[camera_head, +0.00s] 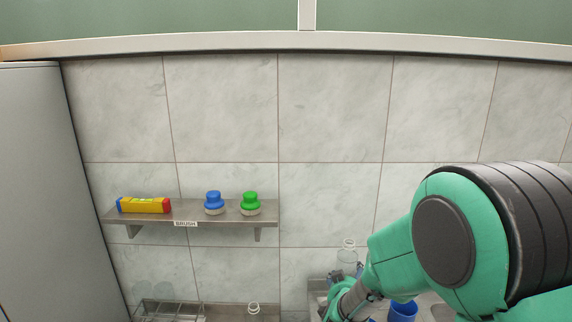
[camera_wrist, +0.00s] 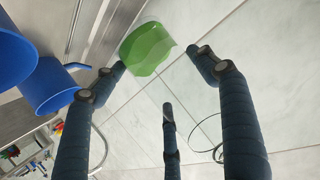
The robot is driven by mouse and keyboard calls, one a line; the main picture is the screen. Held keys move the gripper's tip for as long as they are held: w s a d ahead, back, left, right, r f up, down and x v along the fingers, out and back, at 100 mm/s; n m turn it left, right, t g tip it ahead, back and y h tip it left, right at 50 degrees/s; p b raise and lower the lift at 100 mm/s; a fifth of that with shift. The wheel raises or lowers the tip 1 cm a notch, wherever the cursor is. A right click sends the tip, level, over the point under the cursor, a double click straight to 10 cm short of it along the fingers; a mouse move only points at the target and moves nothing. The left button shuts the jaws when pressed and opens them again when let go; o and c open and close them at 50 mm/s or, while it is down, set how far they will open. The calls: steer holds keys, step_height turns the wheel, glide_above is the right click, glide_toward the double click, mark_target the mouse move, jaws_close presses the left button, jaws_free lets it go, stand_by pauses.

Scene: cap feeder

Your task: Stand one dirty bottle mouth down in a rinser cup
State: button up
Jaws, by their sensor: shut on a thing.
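A clear bottle (camera_head: 348,255) rises from my gripper (camera_head: 346,279) in the head view, its ringed neck at the top. My gripper is shut on this bottle; the arm hides its lower part. In the wrist view my gripper (camera_wrist: 160,75) has its dark fingers around the nearly invisible clear glass, with a green patch (camera_wrist: 148,48) showing between the fingertips. A blue cup (camera_head: 403,311) stands to the right of my gripper in the head view, partly cut off. Two blue cups (camera_wrist: 50,88) show at the left of the wrist view.
A wall shelf labelled BRUSH (camera_head: 190,214) holds a yellow box (camera_head: 144,205), a blue brush (camera_head: 214,203) and a green brush (camera_head: 250,203). A wire rack (camera_head: 168,311) and another clear bottle neck (camera_head: 253,307) show below it. A grey cabinet (camera_head: 40,190) stands at left.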

steer(key=shift+d, duration=0.1)
steer(key=s+d+r+m+g+h+p, duration=0.1)
steer(key=s+d+r+m+h+p, duration=0.1)
steer(key=s+d+r+p, duration=0.3)
steer(key=s+d+r+m+g+h+p, duration=0.1)
steer(key=s+d+r+p, duration=0.5)
steer(key=s+d, duration=0.8)
step_height(320, 180, up, 3)
steer(key=shift+s+d+f+m+h, duration=0.1)
steer(key=shift+s+d+m+h, duration=0.05)
steer(key=shift+s+m+h, duration=0.3)
steer(key=shift+w+f+m+b, duration=0.1)
steer(key=shift+m+b, duration=0.15)
steer(key=shift+b, duration=0.25)
steer(key=m+y+b, duration=0.1)
steer(key=b, duration=0.4)
steer(key=shift+m+t, duration=0.3)
steer(key=shift+t, duration=0.1)
steer(key=m+b, duration=0.1)
steer(key=b, duration=0.3)
steer(key=shift+t+y, duration=0.25)
steer(key=shift+t, duration=0.05)
steer(key=m+t+b, duration=0.1)
steer(key=m+b, duration=0.1)
steer(key=b, duration=0.9)
steer(key=shift+y+b, duration=0.3)
steer(key=shift+b, duration=0.1)
